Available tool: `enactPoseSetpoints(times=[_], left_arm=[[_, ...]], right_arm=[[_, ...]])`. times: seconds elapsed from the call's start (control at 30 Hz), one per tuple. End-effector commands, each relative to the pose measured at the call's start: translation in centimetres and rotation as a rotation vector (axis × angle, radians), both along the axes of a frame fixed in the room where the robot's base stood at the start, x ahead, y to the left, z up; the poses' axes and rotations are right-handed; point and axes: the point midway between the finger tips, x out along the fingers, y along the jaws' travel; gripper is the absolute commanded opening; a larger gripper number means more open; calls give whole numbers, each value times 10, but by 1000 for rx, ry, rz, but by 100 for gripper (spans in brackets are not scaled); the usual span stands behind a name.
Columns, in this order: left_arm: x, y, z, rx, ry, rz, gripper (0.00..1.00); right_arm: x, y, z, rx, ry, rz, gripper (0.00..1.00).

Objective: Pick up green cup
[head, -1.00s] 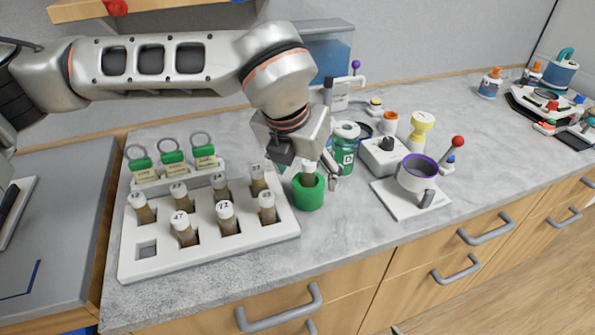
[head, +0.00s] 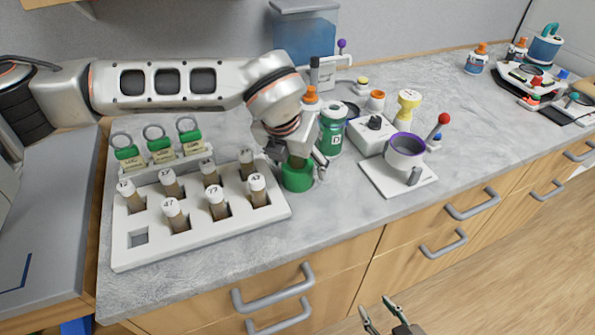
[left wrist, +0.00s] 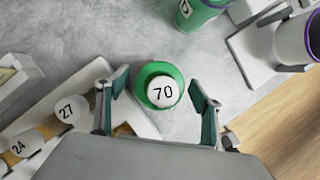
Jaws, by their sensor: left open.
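The green cup (head: 297,181) stands on the grey counter just right of the white vial rack. A vial with a white cap marked 70 (left wrist: 163,92) stands inside it. The cup (left wrist: 152,70) also shows in the left wrist view, between two spread fingers. My left gripper (head: 298,168) is open, pointing down over the cup, with a finger on each side; I cannot tell whether they touch it. The gripper partly hides the cup's top in the head view. My right gripper (head: 381,311) shows at the bottom edge, empty, its fingers apart, in front of the drawers.
The white rack (head: 205,235) holds several capped vials close on the left. A green bottle (head: 331,135) stands close behind the cup. A grey cup (head: 405,153) on a white device stands to the right. Bare counter (head: 335,195) lies in front.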

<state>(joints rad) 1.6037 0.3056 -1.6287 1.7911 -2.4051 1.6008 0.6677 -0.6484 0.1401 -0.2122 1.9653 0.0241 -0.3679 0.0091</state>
Motion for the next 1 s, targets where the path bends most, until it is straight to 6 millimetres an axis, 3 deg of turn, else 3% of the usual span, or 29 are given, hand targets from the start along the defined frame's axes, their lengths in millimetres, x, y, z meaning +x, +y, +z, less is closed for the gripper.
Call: enactPoseSetpoints(times=[0.07, 0.1, 0.27, 0.73, 1.0], left_arm=[[0, 0, 0, 0, 0, 0, 67], [0, 0, 0, 0, 0, 0, 62], [0, 0, 0, 0, 0, 0, 20], [1, 0, 9, 0, -2, 0, 21], [1, 0, 51, -1, -5, 1, 21]], right_arm=[[0, 0, 0, 0, 0, 0, 40], [0, 0, 0, 0, 0, 0, 40], [0, 0, 0, 0, 0, 0, 40], [-2, 0, -3, -1, 6, 0, 40], [-2, 0, -5, -1, 7, 1, 40]])
